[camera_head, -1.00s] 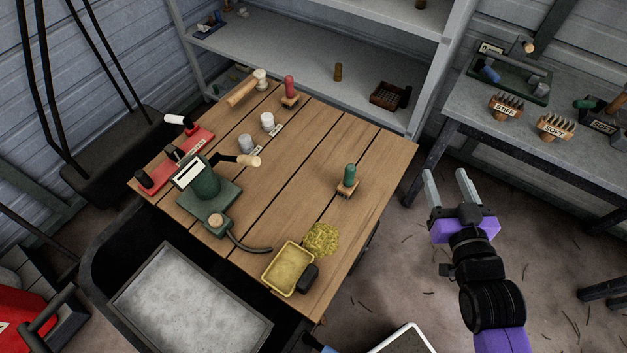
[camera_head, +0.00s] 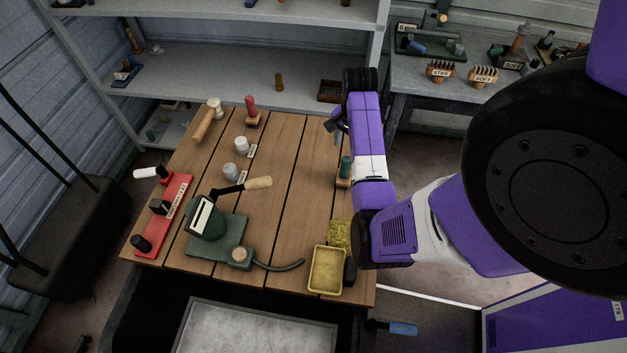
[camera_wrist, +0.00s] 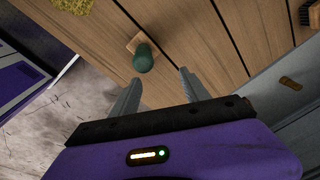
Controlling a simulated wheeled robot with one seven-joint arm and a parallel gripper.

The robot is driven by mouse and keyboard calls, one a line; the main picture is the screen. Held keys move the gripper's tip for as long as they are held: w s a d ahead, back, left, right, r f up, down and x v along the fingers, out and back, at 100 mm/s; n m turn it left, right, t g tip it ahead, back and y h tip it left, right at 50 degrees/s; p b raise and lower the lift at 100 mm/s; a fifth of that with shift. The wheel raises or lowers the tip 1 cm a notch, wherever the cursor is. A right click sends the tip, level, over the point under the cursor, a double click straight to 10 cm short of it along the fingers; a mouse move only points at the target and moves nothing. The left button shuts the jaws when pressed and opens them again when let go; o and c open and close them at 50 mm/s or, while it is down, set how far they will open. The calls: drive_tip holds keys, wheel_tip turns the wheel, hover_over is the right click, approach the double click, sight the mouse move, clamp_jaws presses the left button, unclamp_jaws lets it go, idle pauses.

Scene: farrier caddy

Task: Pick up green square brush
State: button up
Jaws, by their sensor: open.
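The green square brush has a rounded green handle (camera_head: 346,167) on a square wooden block and stands upright near the table's right edge. My forearm partly covers it in the head view. In the wrist view the brush (camera_wrist: 143,58) appears just beyond the fingertips, nearer the left finger. My gripper (camera_wrist: 160,80) is open and empty, with both fingers apart from the brush.
A red-handled brush (camera_head: 251,111) stands at the back of the wooden table (camera_head: 300,190). A yellow tray (camera_head: 327,270) and yellow sponge (camera_head: 340,233) lie near the front right. Shelving (camera_head: 230,75) stands behind.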

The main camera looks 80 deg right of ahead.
sight(345, 169)
drive_tip(key=a, duration=0.1)
drive_tip(key=a+y, duration=0.1)
drive_tip(key=a, duration=0.1)
drive_tip(key=shift+s+f+m, duration=0.15)
drive_tip(key=shift+s+m, duration=0.2)
drive_tip(key=shift+m, duration=0.05)
drive_tip(key=shift+a+f, duration=0.15)
drive_tip(key=shift+f, duration=0.1)
wheel_tip(345, 169, down, 7)
drive_tip(key=shift+w+f+p, duration=0.1)
drive_tip(key=shift+f+p, duration=0.05)
drive_tip(key=shift+p, duration=0.4)
drive_tip(key=shift+c, duration=0.2)
drive_tip(key=shift+d, duration=0.2)
clamp_jaws()
